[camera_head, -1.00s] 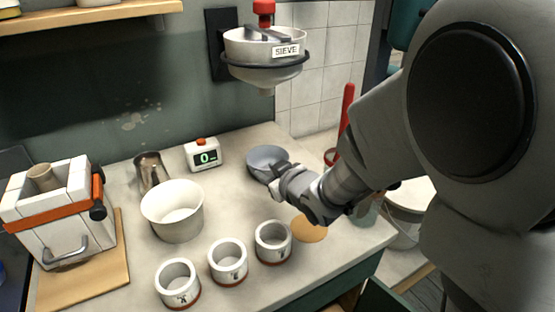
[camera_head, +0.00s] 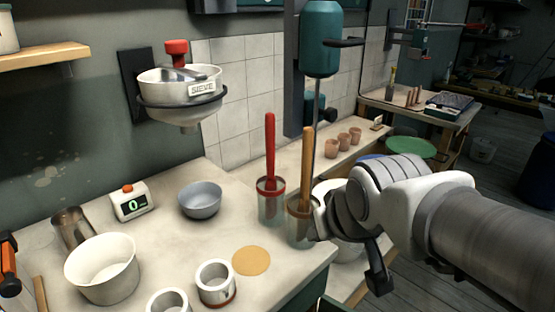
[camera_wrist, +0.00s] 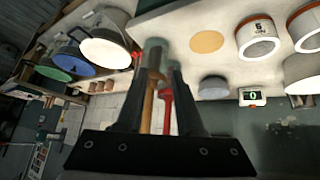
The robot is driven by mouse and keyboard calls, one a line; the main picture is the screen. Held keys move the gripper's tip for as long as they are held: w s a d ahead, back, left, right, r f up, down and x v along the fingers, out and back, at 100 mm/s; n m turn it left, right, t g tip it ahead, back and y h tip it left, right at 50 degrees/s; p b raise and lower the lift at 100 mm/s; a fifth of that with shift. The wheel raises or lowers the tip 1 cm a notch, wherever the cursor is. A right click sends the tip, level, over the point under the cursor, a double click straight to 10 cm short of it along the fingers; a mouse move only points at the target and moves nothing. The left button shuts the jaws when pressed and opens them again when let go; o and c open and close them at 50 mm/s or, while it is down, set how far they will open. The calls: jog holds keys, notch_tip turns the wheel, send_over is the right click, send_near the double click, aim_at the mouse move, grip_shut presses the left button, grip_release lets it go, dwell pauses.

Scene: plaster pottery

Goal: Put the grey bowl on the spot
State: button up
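The grey bowl (camera_head: 200,202) sits upright and looks empty on the worktop, right of the timer; it also shows in the wrist view (camera_wrist: 213,88). The spot, a flat tan disc (camera_head: 251,261), lies bare on the worktop in front and to the right of the bowl; the wrist view shows it too (camera_wrist: 207,42). My gripper (camera_head: 346,258) is right of both, out by the worktop's right edge, apart from the bowl. In the wrist view my gripper (camera_wrist: 160,68) has a gap between its fingers and holds nothing that I can see.
Two glass jars, with a red handle (camera_head: 270,150) and a wooden handle (camera_head: 306,165), stand between the bowl and my gripper. White cups (camera_head: 215,284) stand near the spot. A white pot (camera_head: 102,270) and the timer (camera_head: 131,203) are left. The sieve (camera_head: 180,90) hangs above.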

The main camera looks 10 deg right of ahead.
jog(key=s+d+m+g, duration=0.1)
jog(key=s, duration=0.6)
jog(key=shift+s+g, duration=0.35)
jog(key=shift+g, duration=0.05)
jog(key=shift+r, duration=0.15)
notch_tip(320, 180, up, 10)
jog(key=p, duration=0.9)
jog(key=shift+f+p, duration=0.2)
jog(key=shift+p, duration=0.15)
jog(key=shift+f, duration=0.1)
jog(key=shift+d, duration=0.3)
